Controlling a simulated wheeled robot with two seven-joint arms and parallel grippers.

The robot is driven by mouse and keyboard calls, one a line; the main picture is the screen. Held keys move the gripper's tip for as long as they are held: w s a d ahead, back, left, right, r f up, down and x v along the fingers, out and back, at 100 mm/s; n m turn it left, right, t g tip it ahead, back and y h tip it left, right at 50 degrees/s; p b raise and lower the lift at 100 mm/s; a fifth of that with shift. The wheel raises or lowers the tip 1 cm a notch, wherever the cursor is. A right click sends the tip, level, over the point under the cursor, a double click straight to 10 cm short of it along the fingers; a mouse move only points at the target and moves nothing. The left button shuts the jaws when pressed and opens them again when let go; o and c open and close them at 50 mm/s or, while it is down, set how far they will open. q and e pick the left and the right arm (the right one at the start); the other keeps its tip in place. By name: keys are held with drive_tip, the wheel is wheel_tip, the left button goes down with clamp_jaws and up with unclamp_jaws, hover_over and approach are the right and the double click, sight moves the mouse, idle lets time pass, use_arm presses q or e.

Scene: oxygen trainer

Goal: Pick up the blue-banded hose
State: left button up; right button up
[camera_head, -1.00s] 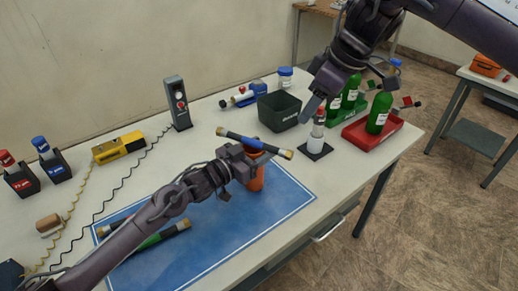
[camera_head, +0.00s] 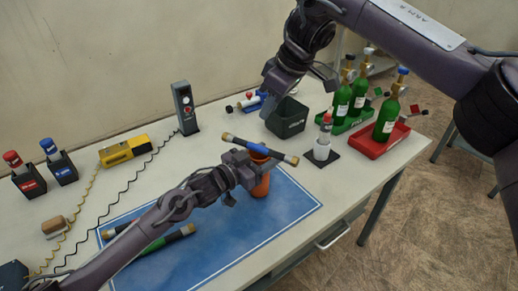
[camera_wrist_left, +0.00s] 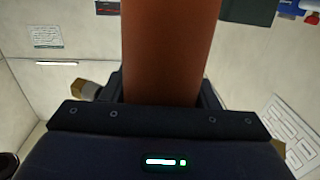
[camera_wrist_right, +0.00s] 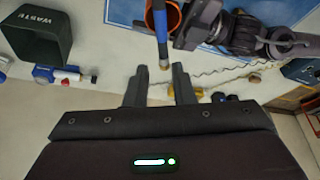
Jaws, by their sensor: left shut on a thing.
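In the left wrist view, a brass end (camera_wrist_left: 88,88) shows beside the jaws, and an orange cylinder fills the middle. My right gripper (camera_head: 276,88) is in the air above the hose, near the dark green waste bin (camera_head: 287,122). In the right wrist view its fingers (camera_wrist_right: 159,85) are apart and empty. The hose (camera_wrist_right: 161,30) shows beyond them, its brass end near their tips.
A green-banded hose (camera_head: 165,241) lies on the mat under my left arm. The mat's right part is clear.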

sight(250, 143)
drive_tip(key=x, duration=1.2)
drive_tip(key=shift+a+f, duration=0.15)
drive_tip(key=shift+a, duration=0.3)
drive_tip(key=shift+f, duration=0.2)
clamp_jaws()
